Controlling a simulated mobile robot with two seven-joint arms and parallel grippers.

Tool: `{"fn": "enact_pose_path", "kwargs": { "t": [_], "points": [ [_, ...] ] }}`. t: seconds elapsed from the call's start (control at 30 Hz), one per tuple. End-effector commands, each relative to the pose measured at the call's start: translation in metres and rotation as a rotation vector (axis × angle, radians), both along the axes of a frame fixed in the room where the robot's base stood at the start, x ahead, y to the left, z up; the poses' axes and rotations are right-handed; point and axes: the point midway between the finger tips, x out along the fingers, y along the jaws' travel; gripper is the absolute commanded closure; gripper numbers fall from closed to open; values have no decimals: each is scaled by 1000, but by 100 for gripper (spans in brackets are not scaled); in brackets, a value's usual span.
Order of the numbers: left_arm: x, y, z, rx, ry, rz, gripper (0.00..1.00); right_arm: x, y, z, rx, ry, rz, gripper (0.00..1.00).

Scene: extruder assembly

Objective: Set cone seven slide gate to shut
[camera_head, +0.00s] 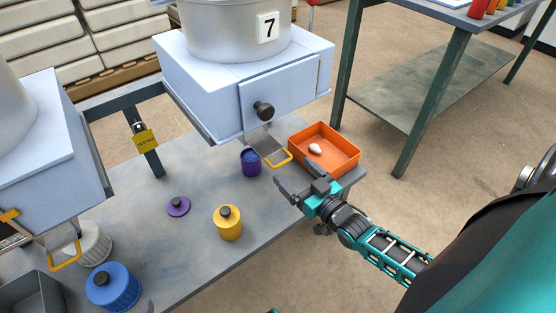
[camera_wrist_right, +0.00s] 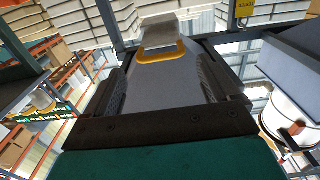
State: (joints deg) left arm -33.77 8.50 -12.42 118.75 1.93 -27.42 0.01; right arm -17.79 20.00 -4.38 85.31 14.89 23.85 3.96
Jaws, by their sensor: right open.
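Cone seven (camera_head: 235,30) carries a white plate with a 7 and stands on a pale box housing (camera_head: 215,85). Its slide gate (camera_head: 266,146) is a metal plate sticking out below the housing front, with a yellow loop handle (camera_head: 278,160). My right gripper (camera_head: 297,181) is open and empty, just in front of and below the handle, apart from it. In the right wrist view, the gate plate (camera_wrist_right: 168,32) and yellow handle (camera_wrist_right: 163,52) show beyond the gap between the two fingers (camera_wrist_right: 160,90). My left gripper is out of view.
An open purple jar (camera_head: 251,163) stands below the gate. An orange tray (camera_head: 343,160) with a white piece is right of it. A purple lid (camera_head: 178,206), a yellow jar (camera_head: 228,224) and a blue jar (camera_head: 112,288) are on the grey table (camera_head: 190,255). Another housing (camera_head: 55,150) stands left.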

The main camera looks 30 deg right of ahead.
Motion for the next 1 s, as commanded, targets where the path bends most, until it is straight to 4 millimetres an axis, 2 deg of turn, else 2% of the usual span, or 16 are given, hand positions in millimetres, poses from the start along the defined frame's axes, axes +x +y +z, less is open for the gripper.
{"fn": "enact_pose_path", "kwargs": {
  "t": [0.03,0.2,0.4,0.77,1.0],
  "points": [
    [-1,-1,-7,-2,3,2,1,12,1,-2,0,-2,0,11],
    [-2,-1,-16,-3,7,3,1,44,4,-2,0,-2,0,11],
    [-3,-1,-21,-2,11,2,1,66,6,-1,0,0,1,11],
    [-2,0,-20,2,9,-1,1,71,6,-1,0,3,0,11],
    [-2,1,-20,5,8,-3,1,71,6,-1,0,2,0,32]
  ]
}}
